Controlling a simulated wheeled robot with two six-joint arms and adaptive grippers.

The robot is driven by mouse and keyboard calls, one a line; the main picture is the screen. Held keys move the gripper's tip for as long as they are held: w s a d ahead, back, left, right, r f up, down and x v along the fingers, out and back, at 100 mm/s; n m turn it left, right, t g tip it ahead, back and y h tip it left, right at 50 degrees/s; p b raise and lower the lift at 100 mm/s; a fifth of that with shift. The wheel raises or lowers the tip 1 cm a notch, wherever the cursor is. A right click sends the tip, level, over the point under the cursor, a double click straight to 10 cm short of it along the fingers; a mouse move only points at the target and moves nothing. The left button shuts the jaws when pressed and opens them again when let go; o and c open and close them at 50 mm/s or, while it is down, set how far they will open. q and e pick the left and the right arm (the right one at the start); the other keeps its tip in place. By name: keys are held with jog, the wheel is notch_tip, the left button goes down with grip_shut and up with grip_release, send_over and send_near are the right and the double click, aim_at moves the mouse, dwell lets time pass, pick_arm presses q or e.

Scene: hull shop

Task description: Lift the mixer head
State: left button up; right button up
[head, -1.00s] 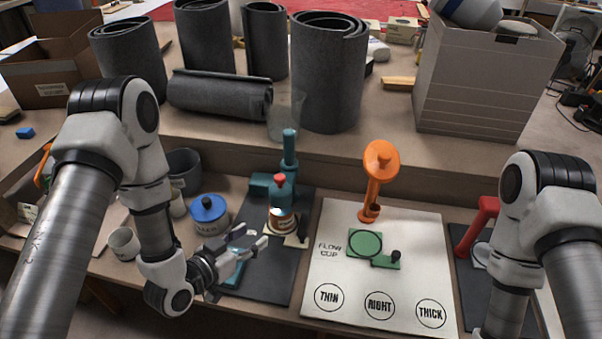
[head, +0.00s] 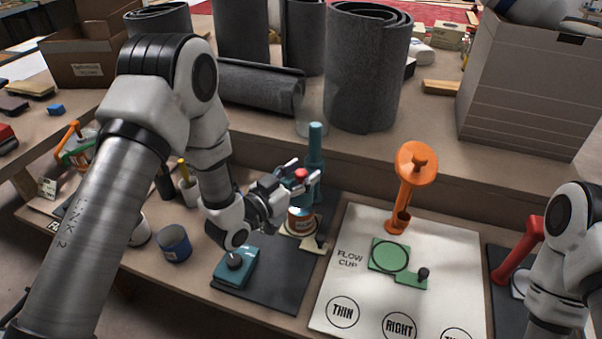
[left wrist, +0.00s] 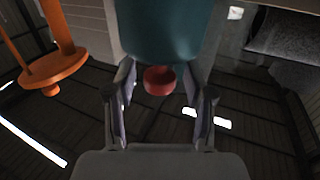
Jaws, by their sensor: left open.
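The mixer has a teal column (head: 315,145) on a dark mat. Its teal head, with a red knob (head: 301,174), sits over a can with a brown label (head: 300,222). My left gripper (head: 305,170) is open at the mixer head, its fingers on either side of the red knob. In the left wrist view the red knob (left wrist: 159,80) lies between the open fingers (left wrist: 160,100), below the teal head (left wrist: 163,28). I see no finger clearly touching the knob. My right arm shows at the right edge; its gripper is out of frame.
A teal block with a dark knob (head: 236,268) lies on the dark mat in front of the mixer. A white board (head: 365,280) with an orange stand (head: 404,195) is to the right. A blue can (head: 175,243) stands left. Grey rolls (head: 367,75) stand behind on the upper shelf.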

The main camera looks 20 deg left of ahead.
pick_arm(q)
grip_shut()
notch_tip(320, 180, up, 11)
jog(key=p, duration=0.6)
jog(key=shift+w+r, duration=0.1)
grip_release()
